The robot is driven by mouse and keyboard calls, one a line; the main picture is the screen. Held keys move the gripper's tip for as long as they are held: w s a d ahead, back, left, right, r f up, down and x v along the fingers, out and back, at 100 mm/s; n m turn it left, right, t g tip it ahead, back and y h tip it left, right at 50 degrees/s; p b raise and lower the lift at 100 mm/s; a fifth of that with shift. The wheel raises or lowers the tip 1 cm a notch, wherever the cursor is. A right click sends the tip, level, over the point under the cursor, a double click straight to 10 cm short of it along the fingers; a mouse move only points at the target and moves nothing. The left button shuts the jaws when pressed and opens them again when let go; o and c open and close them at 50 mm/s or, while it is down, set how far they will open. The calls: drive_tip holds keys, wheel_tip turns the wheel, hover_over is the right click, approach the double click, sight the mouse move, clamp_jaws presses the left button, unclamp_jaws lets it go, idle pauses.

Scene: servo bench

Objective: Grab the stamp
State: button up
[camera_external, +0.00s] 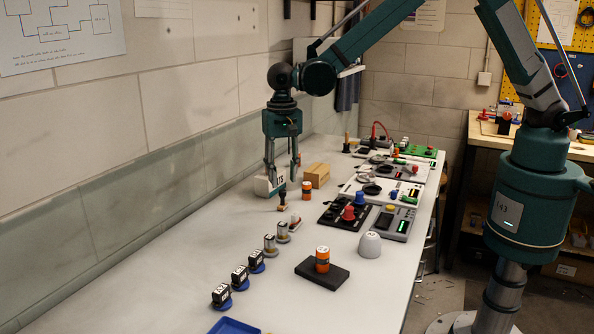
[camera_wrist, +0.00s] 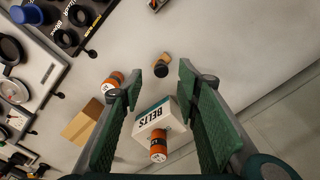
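A small upright piece with a dark part and a wooden part, which looks like the stamp (camera_external: 283,203), stands on the bench just in front of my gripper (camera_external: 282,182). In the wrist view, the stamp (camera_wrist: 161,66) lies just beyond the fingertips, near the middle of the gap. My gripper (camera_wrist: 172,72) is open, with its fingers wide apart and nothing held. A white box marked BELTS (camera_wrist: 157,118) shows between the fingers in the wrist view, with an orange cylinder (camera_wrist: 158,147) by it. Whether the fingers touch the box cannot be told.
An orange bottle (camera_external: 307,190) and a wooden block (camera_external: 316,173) stand right of my gripper. Black blocks on blue bases (camera_external: 240,277) line the left front. A black pad with an orange bottle (camera_external: 322,275) lies in front. Several panels with knobs (camera_external: 350,214) fill the right side.

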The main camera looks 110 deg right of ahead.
sight(282, 191)
drive_tip(key=shift+f, duration=0.35)
drive_tip(key=shift+f, duration=0.1)
drive_tip(key=shift+w+d+f, duration=0.1)
drive_tip(key=shift+f, duration=2.4)
drive_tip(key=c, duration=1)
drive_tip(key=shift+r, duration=0.1)
drive_tip(key=shift+r, duration=4.9)
